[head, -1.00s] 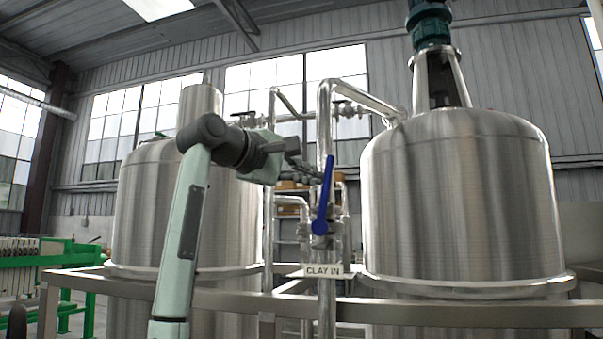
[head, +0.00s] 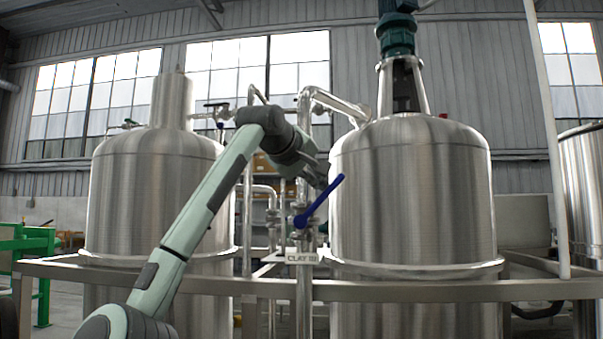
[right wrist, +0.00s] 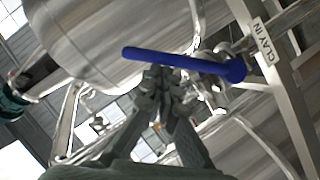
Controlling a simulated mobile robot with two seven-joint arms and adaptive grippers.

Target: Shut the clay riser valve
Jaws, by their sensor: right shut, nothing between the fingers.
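The clay riser valve has a blue lever (head: 324,198) on the steel riser pipe, just above the "CLAY IN" sign (head: 302,257). The lever slants up and to the right from its pivot, about halfway between upright and level. In the right wrist view the lever (right wrist: 180,62) crosses just beyond my fingertips, and the sign (right wrist: 265,40) is at upper right. My right gripper (head: 322,178) is shut and empty, close to the lever's upper part on its left side. I cannot tell whether they touch. My left gripper is not in view.
Steel tanks stand left (head: 150,200) and right (head: 410,200) of the riser. A steel frame rail (head: 400,288) runs across the front below the valve. Other pipes stand close behind the riser. A green machine (head: 35,245) is at far left.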

